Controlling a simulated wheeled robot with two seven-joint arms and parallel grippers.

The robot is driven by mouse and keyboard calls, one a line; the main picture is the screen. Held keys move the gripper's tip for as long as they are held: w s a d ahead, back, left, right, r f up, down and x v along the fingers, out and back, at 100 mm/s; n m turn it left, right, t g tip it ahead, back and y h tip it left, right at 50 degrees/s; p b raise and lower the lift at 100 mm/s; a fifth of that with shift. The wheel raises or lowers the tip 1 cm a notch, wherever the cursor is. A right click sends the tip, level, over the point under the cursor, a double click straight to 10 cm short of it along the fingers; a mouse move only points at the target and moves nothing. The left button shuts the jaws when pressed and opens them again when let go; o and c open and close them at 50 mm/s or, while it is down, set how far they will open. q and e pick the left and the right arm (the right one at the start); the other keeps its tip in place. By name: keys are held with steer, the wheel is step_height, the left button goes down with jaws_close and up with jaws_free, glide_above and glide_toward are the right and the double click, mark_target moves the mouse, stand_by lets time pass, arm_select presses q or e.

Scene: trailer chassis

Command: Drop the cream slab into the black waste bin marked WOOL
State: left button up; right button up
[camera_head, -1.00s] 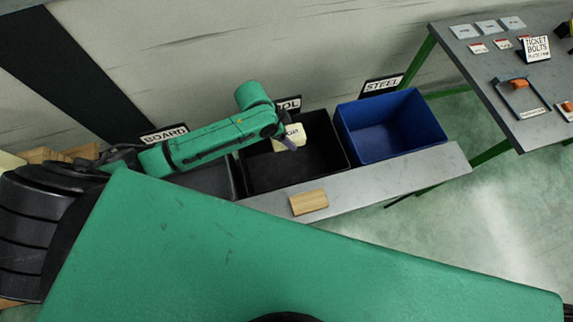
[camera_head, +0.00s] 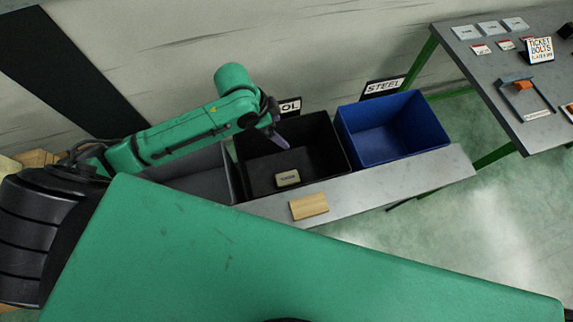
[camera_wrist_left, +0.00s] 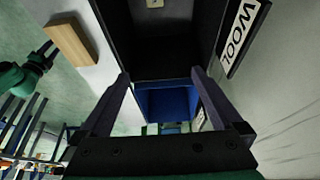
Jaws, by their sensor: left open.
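The cream slab (camera_head: 288,178) lies inside the black bin (camera_head: 255,178) marked WOOL, on its floor near the front wall. Its label side faces up. In the left wrist view the slab (camera_wrist_left: 155,3) shows at the top edge, apart from the fingers. My left gripper (camera_head: 275,138) is over the left back part of the bin, open and empty. In the left wrist view its two fingers (camera_wrist_left: 163,78) stand wide apart with nothing between them. The WOOL sign (camera_wrist_left: 241,38) stands behind the bin; my arm partly covers it in the head view.
A blue bin (camera_head: 392,128) marked STEEL stands to the right, a grey bin (camera_head: 207,175) to the left. A tan block (camera_head: 309,206) lies on the grey ledge (camera_head: 400,185) in front. A green surface fills the foreground. A table (camera_head: 500,85) stands at the right.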

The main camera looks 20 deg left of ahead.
arm_select(q)
steer(key=v, duration=0.7)
steer(key=shift+r, duration=0.3)
steer(key=shift+s+f, duration=0.1)
steer(key=shift+s, duration=0.05)
